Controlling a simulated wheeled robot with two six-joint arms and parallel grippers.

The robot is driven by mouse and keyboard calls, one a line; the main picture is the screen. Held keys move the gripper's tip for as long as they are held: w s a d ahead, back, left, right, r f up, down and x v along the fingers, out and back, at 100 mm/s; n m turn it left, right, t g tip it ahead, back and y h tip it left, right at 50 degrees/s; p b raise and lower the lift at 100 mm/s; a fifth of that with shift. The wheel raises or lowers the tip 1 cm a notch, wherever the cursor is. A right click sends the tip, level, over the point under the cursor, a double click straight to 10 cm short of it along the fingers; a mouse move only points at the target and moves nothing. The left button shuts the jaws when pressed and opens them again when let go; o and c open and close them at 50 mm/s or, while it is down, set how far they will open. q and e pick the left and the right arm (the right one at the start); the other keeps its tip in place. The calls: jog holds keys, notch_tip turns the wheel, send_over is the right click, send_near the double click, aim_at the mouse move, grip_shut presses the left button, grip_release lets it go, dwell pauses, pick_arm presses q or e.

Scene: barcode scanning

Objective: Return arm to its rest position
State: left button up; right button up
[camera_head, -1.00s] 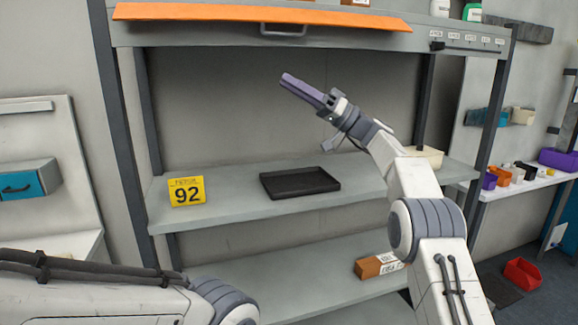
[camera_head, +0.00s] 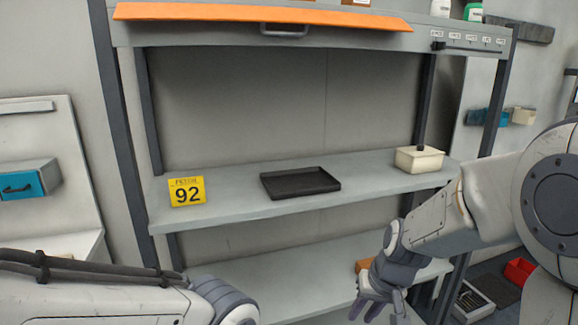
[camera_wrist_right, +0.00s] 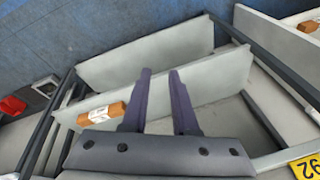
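My right gripper (camera_head: 378,306) hangs low in front of the shelf unit in the head view, fingers pointing down. In the right wrist view its two purple fingers (camera_wrist_right: 160,74) stand apart with nothing between them. My right arm (camera_head: 450,220) comes in from the right edge, folded low. My left arm (camera_head: 100,300) lies along the lower left of the head view; its gripper is out of view.

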jog(key=s+d+f+n+h, duration=0.1)
jog(key=s+d+f+h, duration=0.15)
jog(key=s, duration=0.45)
jog(key=s+a+r+n+g+y, duration=0.1)
jog(key=s+a+r+n, duration=0.1)
jog(key=s+a, duration=0.4)
jog(key=s+a+r+n+g+y, duration=0.1)
jog(key=s+a+r+n, duration=0.2)
jog(key=s+a+n, duration=0.2)
jog(key=s+a, duration=0.2)
jog(key=s, duration=0.1)
jog(key=shift+s+r+n+g, duration=0.25)
jog(key=shift+s+n+g, duration=0.05)
jog(key=shift+s+g, duration=0.1)
